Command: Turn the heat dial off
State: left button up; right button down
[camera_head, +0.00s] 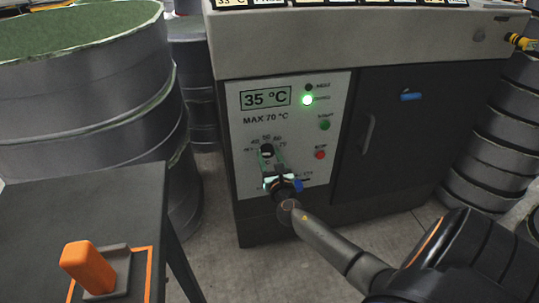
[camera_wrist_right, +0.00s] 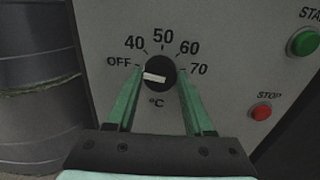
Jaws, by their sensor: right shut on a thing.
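The heat dial (camera_wrist_right: 160,73) is a round black knob with a white pointer on the light control panel (camera_head: 287,135). In the right wrist view its pointer lies to the left, close to the OFF mark. The dial also shows in the head view (camera_head: 267,150), partly covered by my gripper. My right gripper (camera_wrist_right: 159,80) is shut on the dial, with one green finger on each side of it. In the head view the right gripper (camera_head: 268,157) reaches up to the panel from below. My left gripper is not in view.
A green START button (camera_wrist_right: 303,42) and red STOP button (camera_wrist_right: 261,111) sit right of the dial. Large grey drums (camera_head: 85,80) and a dark table (camera_head: 125,195) stand on the left.

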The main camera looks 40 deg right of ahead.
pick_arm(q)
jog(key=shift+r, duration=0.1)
pick_arm(e)
jog(key=shift+r, duration=0.1)
jog(key=shift+c, duration=1.4)
grip_release()
jog(key=shift+s+a, duration=0.3)
jog(key=shift+s, duration=0.25)
jog(key=shift+s+a+p, duration=0.35)
jog(key=shift+s+p, duration=0.1)
jog(key=shift+s, duration=0.15)
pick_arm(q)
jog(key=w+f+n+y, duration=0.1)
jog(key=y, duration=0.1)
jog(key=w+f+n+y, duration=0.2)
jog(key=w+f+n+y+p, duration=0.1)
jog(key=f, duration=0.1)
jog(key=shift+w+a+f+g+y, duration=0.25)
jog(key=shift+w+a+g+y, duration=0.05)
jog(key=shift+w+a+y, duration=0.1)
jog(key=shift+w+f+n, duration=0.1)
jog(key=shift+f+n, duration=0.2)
pick_arm(e)
jog(key=v, duration=1)
